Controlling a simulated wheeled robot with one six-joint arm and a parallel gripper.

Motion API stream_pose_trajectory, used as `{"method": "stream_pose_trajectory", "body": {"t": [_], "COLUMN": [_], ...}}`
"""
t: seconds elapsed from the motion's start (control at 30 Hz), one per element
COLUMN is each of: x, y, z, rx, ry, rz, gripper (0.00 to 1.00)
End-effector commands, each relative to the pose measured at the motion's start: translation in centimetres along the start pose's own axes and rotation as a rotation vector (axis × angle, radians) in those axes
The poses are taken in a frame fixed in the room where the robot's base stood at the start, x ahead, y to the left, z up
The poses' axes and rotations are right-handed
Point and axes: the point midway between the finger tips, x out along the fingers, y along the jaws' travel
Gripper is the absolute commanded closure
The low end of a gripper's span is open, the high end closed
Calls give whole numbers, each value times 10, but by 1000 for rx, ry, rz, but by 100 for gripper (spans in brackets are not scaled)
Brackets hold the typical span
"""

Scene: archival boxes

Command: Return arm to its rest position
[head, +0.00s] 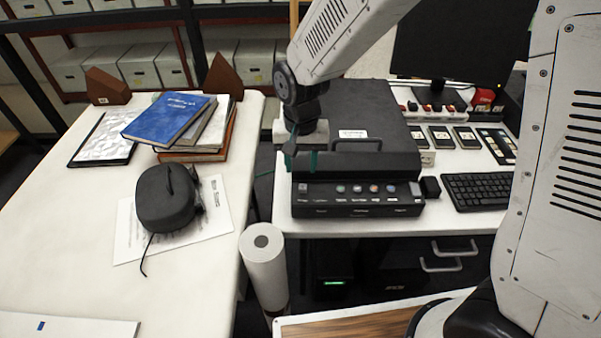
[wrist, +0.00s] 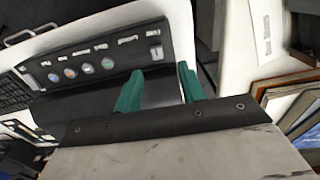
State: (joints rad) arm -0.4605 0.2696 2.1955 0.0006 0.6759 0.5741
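My gripper (head: 300,160) hangs from my arm over the left front part of a black scanner-like machine (head: 357,194) on the right-hand table. Its two teal fingers point down and stand apart. The wrist view also shows my gripper (wrist: 160,88), with a clear gap between the fingers and nothing held in it. The machine's front panel (wrist: 92,62) with its round coloured buttons lies beyond the fingers there. I cannot tell whether the fingertips touch the machine.
A white paper roll (head: 264,262) stands between the tables. The left table (head: 60,240) holds stacked books (head: 168,118), a dark grey bag-like object (head: 165,197) and a tablet-like frame (head: 103,140). A monitor (head: 458,40) and keyboard (head: 478,192) are at right. Shelves with boxes stand behind.

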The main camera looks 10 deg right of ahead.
Motion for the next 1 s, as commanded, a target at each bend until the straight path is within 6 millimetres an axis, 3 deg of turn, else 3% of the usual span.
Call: {"method": "stream_pose_trajectory", "body": {"t": [0.17, 0.7, 0.8, 1.0], "x": [-9, -8, -6, -50], "y": [0, 3, 18, 63], "z": [0, 5, 27, 62], "rx": [0, -48, -135, -237], "ry": [0, -21, -95, -152], "rz": [0, 13, 53, 67], "gripper": [60, 60, 60, 60]}}
